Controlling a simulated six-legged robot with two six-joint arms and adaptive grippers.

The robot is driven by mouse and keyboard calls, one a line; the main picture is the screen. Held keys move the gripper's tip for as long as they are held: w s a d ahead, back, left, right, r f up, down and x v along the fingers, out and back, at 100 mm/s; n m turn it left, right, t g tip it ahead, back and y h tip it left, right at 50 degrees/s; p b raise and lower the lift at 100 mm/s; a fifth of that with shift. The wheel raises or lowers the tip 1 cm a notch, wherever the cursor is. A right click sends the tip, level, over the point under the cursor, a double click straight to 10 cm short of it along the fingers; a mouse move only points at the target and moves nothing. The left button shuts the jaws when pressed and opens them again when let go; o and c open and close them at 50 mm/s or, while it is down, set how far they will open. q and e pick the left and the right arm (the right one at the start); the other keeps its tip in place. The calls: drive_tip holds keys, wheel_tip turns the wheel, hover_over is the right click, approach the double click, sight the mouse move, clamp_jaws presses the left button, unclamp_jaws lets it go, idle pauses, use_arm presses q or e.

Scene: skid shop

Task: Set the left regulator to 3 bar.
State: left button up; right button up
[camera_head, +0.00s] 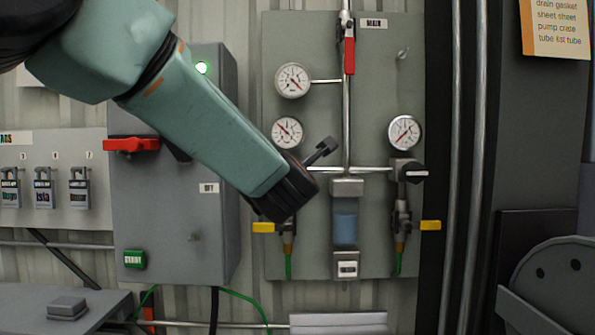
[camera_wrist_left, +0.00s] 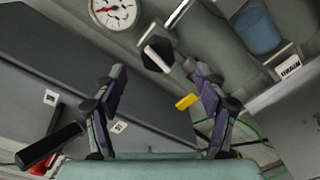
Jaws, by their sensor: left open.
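The left regulator knob (camera_wrist_left: 157,54) shows in the left wrist view as a black knob with a white bar, ahead of and between the fingers. In the head view my left arm hides it. The left gauge (camera_head: 287,132) is white with a red needle; its exact reading is too small to tell. It is partly cut off in the left wrist view (camera_wrist_left: 115,12). My left gripper (camera_wrist_left: 160,80) is open and empty, fingers on either side of the knob's line, apparently not touching it. In the head view one finger of the left gripper (camera_head: 318,153) shows. My right gripper is not in view.
The panel also holds an upper gauge (camera_head: 292,80), a right gauge (camera_head: 405,132), a right regulator knob (camera_head: 408,171), a red lever (camera_head: 349,55) and a blue bowl (camera_head: 345,228). A yellow handle (camera_head: 263,227) sits below my wrist. A grey cabinet (camera_head: 150,230) stands left.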

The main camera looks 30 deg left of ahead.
use_arm(q)
drive_tip(key=w+a+n+b, duration=0.1)
drive_tip(key=w+n, duration=0.1)
drive_tip(key=w+a+n+b, duration=0.1)
drive_tip(key=w+a+n, duration=0.1)
drive_tip(key=n, duration=0.1)
drive_tip(key=w+a+n+b, duration=0.1)
drive_tip(key=w+n, duration=0.1)
drive_tip(key=n, duration=0.1)
drive_tip(key=shift+a+r, duration=0.2)
drive_tip(key=shift+w+a+f, duration=0.1)
drive_tip(key=shift+w+a, duration=0.05)
drive_tip(key=shift+a, duration=0.1)
drive_tip(key=shift+d, duration=0.3)
drive_tip(key=shift+c, duration=1.1)
drive_tip(key=shift+a, duration=0.2)
drive_tip(key=c, duration=0.5)
drive_tip(key=shift+d, duration=0.1)
drive_tip(key=c, duration=0.4)
